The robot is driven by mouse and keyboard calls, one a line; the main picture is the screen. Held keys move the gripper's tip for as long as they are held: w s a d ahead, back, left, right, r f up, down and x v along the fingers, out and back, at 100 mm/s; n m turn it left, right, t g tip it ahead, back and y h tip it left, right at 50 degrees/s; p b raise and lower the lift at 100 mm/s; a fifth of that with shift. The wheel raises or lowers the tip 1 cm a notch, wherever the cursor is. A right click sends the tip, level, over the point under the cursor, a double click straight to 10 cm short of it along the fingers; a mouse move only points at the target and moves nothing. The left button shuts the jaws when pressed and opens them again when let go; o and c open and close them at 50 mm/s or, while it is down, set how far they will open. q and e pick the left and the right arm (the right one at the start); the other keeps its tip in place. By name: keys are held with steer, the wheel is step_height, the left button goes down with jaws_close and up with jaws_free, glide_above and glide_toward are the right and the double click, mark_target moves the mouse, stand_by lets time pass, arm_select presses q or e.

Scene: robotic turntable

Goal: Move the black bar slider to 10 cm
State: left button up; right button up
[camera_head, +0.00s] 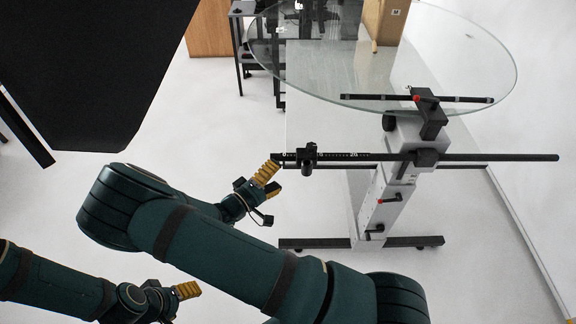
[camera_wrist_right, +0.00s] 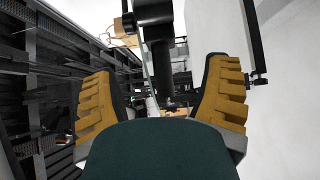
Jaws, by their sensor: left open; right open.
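The black bar (camera_head: 480,157) runs level across the front of the turntable stand, with white scale marks on its left part. The black slider (camera_head: 308,158) sits on the bar near its left end, between the 0 mark and the 20 mark; its exact reading is too small to tell. My right gripper (camera_head: 272,180) has yellow fingers and is just left of and below the bar's left end, apart from the slider. My left gripper (camera_head: 187,291) is low at the left, open and far from the bar.
A round glass tabletop (camera_head: 470,60) lies above and behind the bar, with a cardboard box (camera_head: 384,20) on it. A shorter black bar (camera_head: 465,99) is at its front edge. The stand (camera_head: 390,200) has wide black feet. A black panel (camera_head: 90,60) hangs at the upper left.

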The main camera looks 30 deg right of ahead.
steer(key=shift+v, duration=1.6)
steer(key=shift+c, duration=0.2)
